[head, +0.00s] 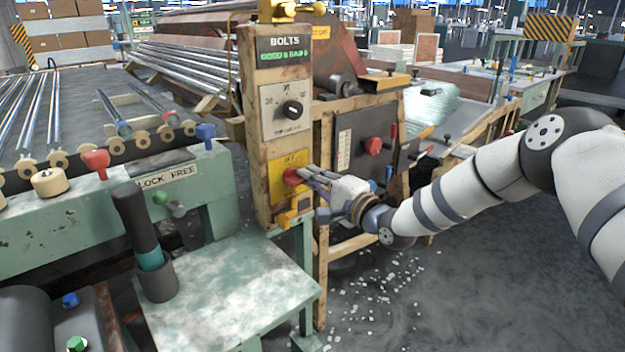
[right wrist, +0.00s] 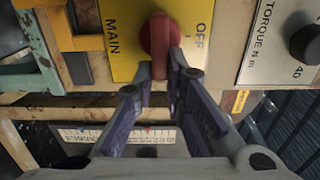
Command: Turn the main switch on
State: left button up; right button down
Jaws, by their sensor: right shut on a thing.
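The main switch is a red rotary knob (right wrist: 158,42) on a yellow plate (right wrist: 124,22) marked MAIN and OFF in the right wrist view. In the head view the red knob (head: 292,177) shows on the yellow plate (head: 283,163), low on the wooden post. My right gripper (head: 304,175) reaches it from the right. In the right wrist view its two fingertips (right wrist: 160,70) are shut on the lower part of the knob, one on each side. The knob's handle points toward the gripper in that view. My left gripper is not in view.
Above the switch is a black torque dial (head: 292,109) on a pale plate, under a BOLTS display (head: 284,50). A red knob on a dark panel (head: 373,146) is to the right. A green bench (head: 225,295) stands below left. White bits litter the floor (head: 375,290).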

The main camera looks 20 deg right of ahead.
jog(key=shift+a+f, duration=0.1)
jog(key=shift+f, duration=0.1)
jog(key=c, duration=1.6)
grip_release()
jog(key=shift+r, duration=0.1)
jog(key=shift+c, duration=0.2)
jog(key=shift+s, duration=0.1)
jog(key=v, duration=1.2)
